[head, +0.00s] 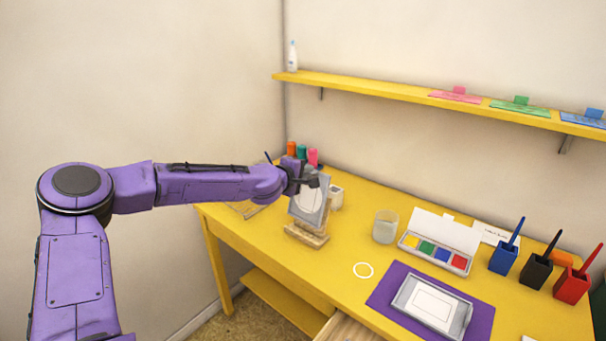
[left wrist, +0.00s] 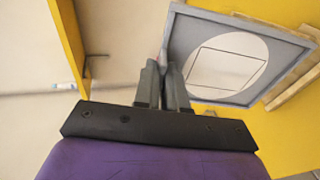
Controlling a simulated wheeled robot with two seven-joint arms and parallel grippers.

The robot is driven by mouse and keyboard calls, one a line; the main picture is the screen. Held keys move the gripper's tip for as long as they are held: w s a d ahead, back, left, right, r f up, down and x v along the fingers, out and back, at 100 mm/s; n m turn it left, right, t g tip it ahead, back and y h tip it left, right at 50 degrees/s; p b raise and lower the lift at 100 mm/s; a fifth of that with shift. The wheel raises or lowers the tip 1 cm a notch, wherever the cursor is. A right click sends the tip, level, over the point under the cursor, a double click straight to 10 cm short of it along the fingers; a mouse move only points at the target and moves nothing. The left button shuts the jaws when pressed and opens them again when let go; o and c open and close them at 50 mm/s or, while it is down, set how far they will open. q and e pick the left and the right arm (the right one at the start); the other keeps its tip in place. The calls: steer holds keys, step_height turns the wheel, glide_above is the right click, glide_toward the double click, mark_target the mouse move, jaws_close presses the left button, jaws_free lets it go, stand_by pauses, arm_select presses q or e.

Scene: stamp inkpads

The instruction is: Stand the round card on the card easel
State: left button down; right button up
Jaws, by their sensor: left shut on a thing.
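The round card (head: 309,204) is a white disc with a thin dark square outline, set on a grey square backing plate. It also shows in the left wrist view (left wrist: 226,67). My left gripper (head: 312,184) is shut on an edge of the grey plate (left wrist: 185,30), near its top in the head view. The plate stands tilted at the wooden card easel (head: 305,238), its lower edge close to or on the easel's ledge. I cannot tell whether it bears weight there. The easel's wood also shows in the left wrist view (left wrist: 292,82). My right gripper is not seen.
Coloured bottles (head: 302,152) and a small white pot (head: 336,197) stand behind the easel. Right of it are a glass (head: 385,226), an inkpad box (head: 460,262), a purple mat (head: 385,295) with a grey tray, and stamp holders (head: 504,258).

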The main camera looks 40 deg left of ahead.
mark_target(307, 197)
arm_select(q)
steer(key=f+b, duration=0.1)
steer(key=w+f+b, duration=0.1)
steer(key=shift+w+f, duration=0.15)
steer(key=shift+f, duration=0.25)
steer(key=shift+f+b, duration=1.05)
steer(key=shift+f, duration=0.05)
steer(key=shift+f, duration=0.3)
steer(key=c, duration=1.1)
jaws_free()
steer(key=shift+s, duration=0.2)
steer(key=p+v, duration=0.9)
steer(key=v, duration=0.1)
steer(key=shift+s+d, duration=0.1)
steer(key=shift+s, duration=0.05)
